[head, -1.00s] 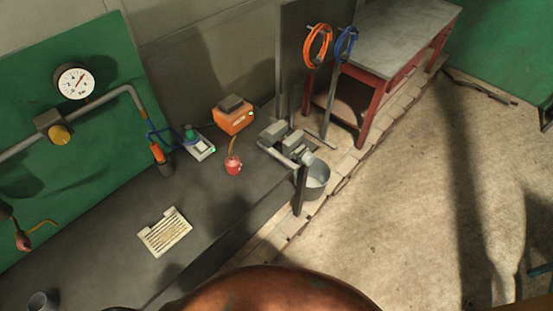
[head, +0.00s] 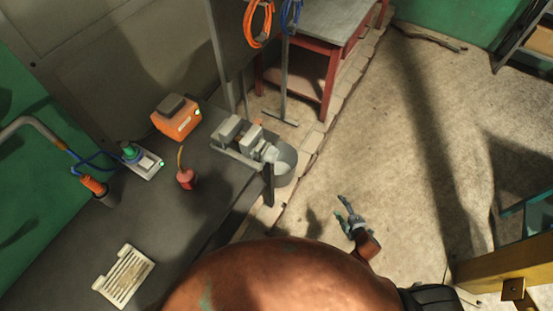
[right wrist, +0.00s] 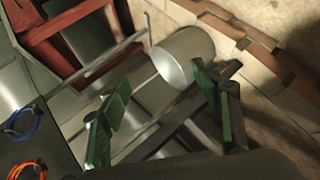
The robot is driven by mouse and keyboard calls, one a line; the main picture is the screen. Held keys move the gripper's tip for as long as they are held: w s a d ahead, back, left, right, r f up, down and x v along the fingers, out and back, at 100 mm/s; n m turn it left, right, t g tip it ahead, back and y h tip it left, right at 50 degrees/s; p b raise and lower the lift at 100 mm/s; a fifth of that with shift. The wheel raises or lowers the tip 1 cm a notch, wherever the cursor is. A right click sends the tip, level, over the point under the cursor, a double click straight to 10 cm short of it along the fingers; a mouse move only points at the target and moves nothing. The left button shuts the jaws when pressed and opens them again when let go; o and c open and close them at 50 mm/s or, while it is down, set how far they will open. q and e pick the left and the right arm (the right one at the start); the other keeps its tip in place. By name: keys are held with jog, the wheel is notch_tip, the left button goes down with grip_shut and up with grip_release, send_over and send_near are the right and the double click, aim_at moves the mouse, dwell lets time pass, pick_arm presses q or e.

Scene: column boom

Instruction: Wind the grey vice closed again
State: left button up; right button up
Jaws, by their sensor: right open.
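The grey vice (head: 232,137) sits at the right end of the dark workbench in the head view. A gap shows between its two jaw blocks. A dark upright bar (head: 268,186) stands at its near end; I cannot tell if it is the vice's handle. My right gripper (head: 341,207) is open and empty, right of the vice and apart from it, over the floor. Its green-padded fingers (right wrist: 163,95) stand wide apart in the right wrist view, where I cannot make out the vice. My left gripper is not in view.
A grey bucket (head: 287,166) stands beside the vice's near end, and also shows in the right wrist view (right wrist: 183,55). A red-legged table (head: 328,90) stands behind.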

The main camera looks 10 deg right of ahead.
aim_at(276, 158)
jog(key=w+a+r+n+t+y+b, duration=0.1)
jog(key=w+a+r+n+y, duration=0.25)
jog(key=r+n, duration=0.35)
jog(key=w+a+r+n+t+y+b, duration=0.1)
jog(key=w+a+r+n+y+b, duration=0.25)
jog(key=r, duration=0.55)
jog(key=w+a+r+n+y+p, duration=0.1)
jog(key=w+a+r+n, duration=0.1)
jog(key=a+r+n, duration=0.55)
jog(key=s+a+r+n+g+y+b, duration=0.25)
jog(key=s+a+r+n+y, duration=0.25)
jog(key=a+r+n, duration=0.55)
jog(key=shift+n+g, duration=0.35)
jog(key=shift+n, duration=0.2)
jog(key=w+a, duration=0.1)
jog(key=w, duration=0.1)
jog(key=w+a+r, duration=0.1)
jog(key=a, duration=0.1)
jog(key=shift+w+r+p, duration=0.15)
jog(key=shift+w+p, duration=0.25)
jog(key=shift+w+a, duration=0.3)
jog(key=shift+a, duration=0.05)
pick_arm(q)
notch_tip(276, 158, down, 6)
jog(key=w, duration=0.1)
pick_arm(e)
jog(key=shift+c, duration=0.7)
